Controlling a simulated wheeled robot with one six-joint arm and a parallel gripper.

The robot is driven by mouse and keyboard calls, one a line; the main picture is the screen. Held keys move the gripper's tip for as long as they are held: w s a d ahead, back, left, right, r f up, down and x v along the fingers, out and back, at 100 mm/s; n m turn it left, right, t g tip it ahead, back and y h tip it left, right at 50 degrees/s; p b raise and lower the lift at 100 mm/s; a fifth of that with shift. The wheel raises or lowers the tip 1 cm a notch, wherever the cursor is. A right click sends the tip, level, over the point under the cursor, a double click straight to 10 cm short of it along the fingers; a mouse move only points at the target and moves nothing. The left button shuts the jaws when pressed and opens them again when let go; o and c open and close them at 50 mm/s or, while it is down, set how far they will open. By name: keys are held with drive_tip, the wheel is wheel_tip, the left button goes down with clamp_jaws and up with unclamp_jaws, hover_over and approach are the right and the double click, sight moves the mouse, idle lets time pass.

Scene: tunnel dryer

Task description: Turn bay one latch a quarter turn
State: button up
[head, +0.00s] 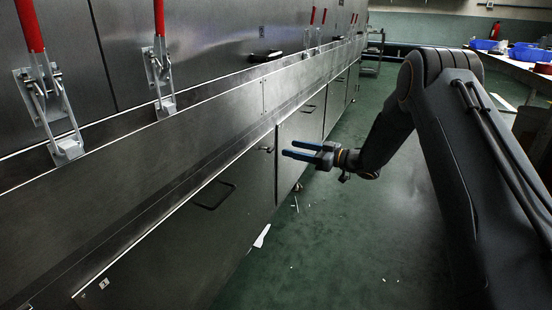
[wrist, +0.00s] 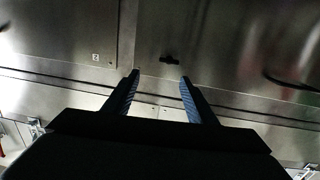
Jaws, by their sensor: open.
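A small dark latch (head: 267,149) sits near the upper far corner of the near steel door (head: 170,235). In the wrist view the latch (wrist: 170,60) looks like a short bar lying roughly crosswise. My gripper (head: 290,149) has blue fingers and points at the door, a short way from the latch. In the wrist view my gripper (wrist: 159,76) is open and empty, and the latch shows just beyond the fingertips, between their lines. The gripper looks apart from the latch.
The near door has a dark handle (head: 215,196). A label (wrist: 96,57), seemingly a 2, is on the neighbouring panel. Red-handled clamps (head: 45,85) stand along the ledge above. White scraps (head: 262,236) lie on the green floor. A table (head: 510,65) with blue bins stands at right.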

sight(273, 150)
drive_tip(key=shift+n+g+y, duration=0.3)
drive_tip(key=shift+g+y, duration=0.2)
drive_tip(key=a+b, duration=0.1)
drive_tip(key=a, duration=0.1)
drive_tip(key=w+a+f+b, duration=0.1)
drive_tip(key=a, duration=0.1)
drive_tip(key=a+b, duration=0.1)
drive_tip(key=a, duration=0.2)
drive_tip(key=shift+w+a+f, duration=0.1)
drive_tip(key=shift+w+f, duration=0.2)
drive_tip(key=c, duration=1.1)
